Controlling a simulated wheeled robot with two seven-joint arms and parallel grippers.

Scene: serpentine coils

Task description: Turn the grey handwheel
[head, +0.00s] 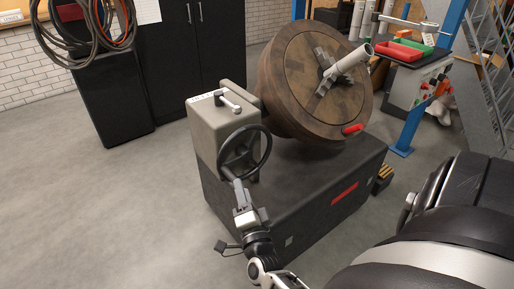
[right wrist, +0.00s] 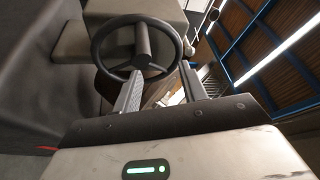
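The grey handwheel (head: 269,146) is a dark ring with spokes on the front of a light grey gearbox (head: 205,125). In the right wrist view the handwheel (right wrist: 98,47) faces me, with a round post (right wrist: 143,42) standing out toward the camera. My right gripper (head: 230,174) is at the wheel's lower left side in the head view. In the right wrist view its fingers (right wrist: 160,72) are apart, close to the near rim, and the post lies between their lines. Whether they touch the wheel I cannot tell. My left gripper is not in view.
A large round wooden-faced disc (head: 295,70) with a grey clamp and pipe is tilted on the dark base block (head: 310,190). Black cabinets (head: 190,45) and hanging cables (head: 85,25) are behind. A bench with red and green trays (head: 398,50) stands right. The left floor is clear.

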